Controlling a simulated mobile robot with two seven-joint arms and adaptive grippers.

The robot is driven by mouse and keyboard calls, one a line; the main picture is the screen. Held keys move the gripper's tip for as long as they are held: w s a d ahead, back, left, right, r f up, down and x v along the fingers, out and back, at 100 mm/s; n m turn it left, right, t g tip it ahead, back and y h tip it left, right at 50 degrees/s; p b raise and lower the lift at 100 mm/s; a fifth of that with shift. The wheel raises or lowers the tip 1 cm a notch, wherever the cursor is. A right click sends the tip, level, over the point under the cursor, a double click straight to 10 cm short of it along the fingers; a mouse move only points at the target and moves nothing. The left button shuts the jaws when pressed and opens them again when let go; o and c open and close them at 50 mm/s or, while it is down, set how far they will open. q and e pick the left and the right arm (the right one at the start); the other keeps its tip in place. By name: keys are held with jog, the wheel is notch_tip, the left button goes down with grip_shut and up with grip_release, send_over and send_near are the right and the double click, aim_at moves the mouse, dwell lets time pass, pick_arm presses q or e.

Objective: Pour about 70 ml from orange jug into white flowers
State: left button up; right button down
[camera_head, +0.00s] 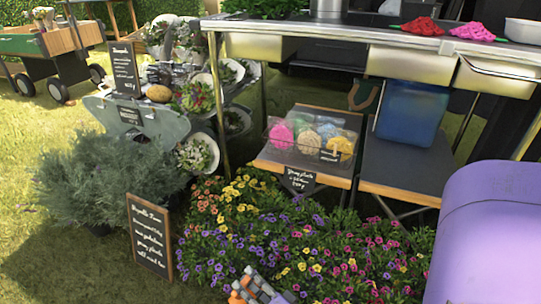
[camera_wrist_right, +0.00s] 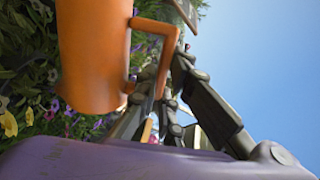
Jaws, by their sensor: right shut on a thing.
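The orange jug (camera_wrist_right: 95,55) fills the upper left of the right wrist view, with its squared handle (camera_wrist_right: 160,28) on its right side. My right gripper (camera_wrist_right: 160,98) is shut on the handle. In the head view, my right gripper (camera_head: 262,287) is at the bottom edge with orange patches beside it; most of the jug is out of frame there. White flowers (camera_head: 195,155) sit in a white bowl on the tiered stand, left of centre and beyond the gripper. More pale blossoms show in bowls above. My left gripper is not in view.
A bed of purple, pink and yellow flowers (camera_head: 300,235) lies around and beyond the gripper. A chalkboard sign (camera_head: 150,237) and a grey-green bush (camera_head: 95,185) stand at left. A metal table (camera_head: 340,32) spans the back. Open grass (camera_head: 40,265) is at far left.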

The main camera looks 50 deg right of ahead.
aim_at(237, 300)
jog(key=a+f+n, duration=0.2)
jog(key=n, duration=0.1)
jog(key=a+f+n, duration=0.2)
jog(key=shift+a+f+n, duration=0.2)
jog(key=shift+f+n, duration=0.2)
dwell(1.4)
jog(key=a+f+n, duration=0.5)
jog(key=a+n, duration=0.2)
jog(key=shift+w+a+f+n, duration=0.15)
jog(key=shift+a+n, duration=0.05)
jog(key=shift+n, duration=0.2)
dwell(0.4)
dwell(0.5)
